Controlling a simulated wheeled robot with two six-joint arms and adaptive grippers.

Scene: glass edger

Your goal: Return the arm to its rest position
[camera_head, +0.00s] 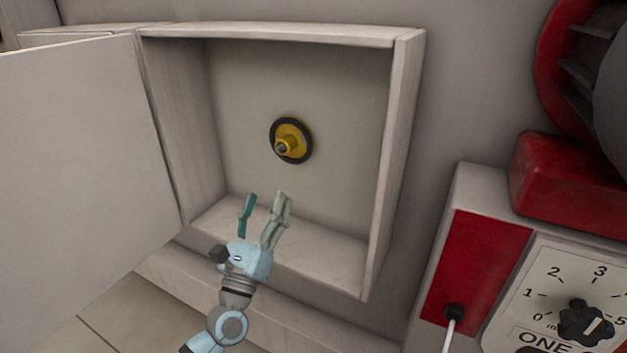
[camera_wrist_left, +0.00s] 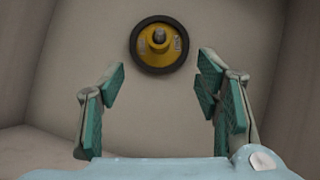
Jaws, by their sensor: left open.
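My left gripper (camera_head: 264,208) is open and empty, with its fingers spread at the lower front of an open wall cabinet (camera_head: 410,130). In the left wrist view both teal-padded fingers of the gripper (camera_wrist_left: 162,95) stand apart with nothing between them. A yellow round fitting with a black rim (camera_head: 291,141) sits on the cabinet's back wall, above the fingertips in the head view. It also shows beyond the fingers in the left wrist view (camera_wrist_left: 160,44), apart from them. My right gripper is not in view.
The cabinet door (camera_head: 80,165) stands open on the left. To the right is a machine with a red panel (camera_head: 480,265), a white-cabled plug (camera_head: 453,314), a black dial knob (camera_head: 585,322) and a red block (camera_head: 570,185). Tiled floor (camera_head: 125,310) shows at lower left.

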